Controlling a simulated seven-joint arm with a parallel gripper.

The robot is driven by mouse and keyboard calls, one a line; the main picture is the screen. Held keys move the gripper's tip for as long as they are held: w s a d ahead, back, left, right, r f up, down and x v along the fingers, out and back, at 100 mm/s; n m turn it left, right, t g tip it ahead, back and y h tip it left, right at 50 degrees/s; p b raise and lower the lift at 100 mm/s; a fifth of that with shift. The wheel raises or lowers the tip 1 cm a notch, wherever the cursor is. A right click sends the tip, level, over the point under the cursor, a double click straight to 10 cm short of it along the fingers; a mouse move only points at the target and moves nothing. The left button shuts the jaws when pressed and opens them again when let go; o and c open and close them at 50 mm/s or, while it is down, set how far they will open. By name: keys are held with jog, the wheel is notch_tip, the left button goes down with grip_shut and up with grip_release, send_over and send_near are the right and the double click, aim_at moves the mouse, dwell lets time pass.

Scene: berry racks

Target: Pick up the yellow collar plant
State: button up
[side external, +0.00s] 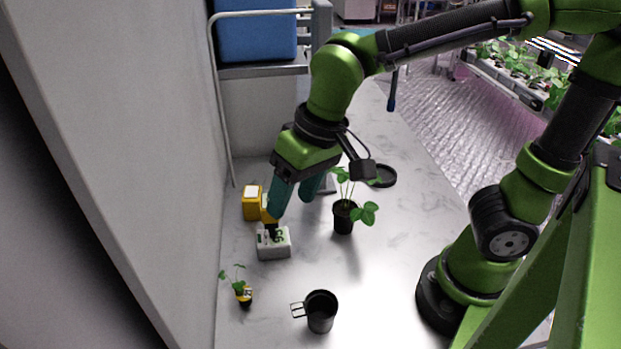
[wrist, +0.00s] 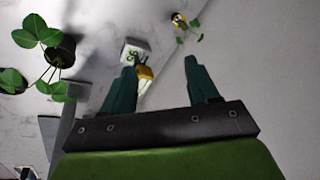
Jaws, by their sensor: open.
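The yellow collar plant (side external: 243,293) is a small seedling with green leaves in a dark pot with a yellow band. It stands at the lower left of the table in the side view, near the wall. In the wrist view it shows small at the top (wrist: 180,20), beyond the fingertips. My gripper (side external: 290,207) has teal fingers, open and empty, pointing down over the table near the white box, well behind the plant. In the wrist view the fingers (wrist: 160,66) are apart with nothing held between them.
A white box with green marking (side external: 273,244) and a yellow box (side external: 251,203) lie near the fingers. A larger plant in a black pot (side external: 343,217) stands to the right. A dark mug (side external: 320,312) stands at the front, and a black dish (side external: 383,176) behind. The wall borders the left.

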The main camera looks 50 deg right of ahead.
jog(key=w+a+f+m+g+h, duration=0.1)
jog(key=w+a+f+m+h, duration=0.15)
jog(key=a, duration=0.65)
jog(key=m, duration=0.3)
send_over(244, 292)
jog(key=s, duration=0.1)
jog(key=shift+h, duration=0.35)
notch_tip(244, 292, down, 11)
jog(key=shift+s+r, duration=0.15)
jog(key=shift+r, duration=0.05)
jog(key=shift+w+f, duration=0.2)
jog(key=shift+f, duration=0.75)
jog(key=shift+w+f, duration=0.15)
jog(key=shift+f, duration=0.85)
jog(key=shift+w+f, duration=0.2)
jog(key=shift+f, duration=0.75)
jog(key=c, duration=1)
jog(key=shift+r, duration=0.1)
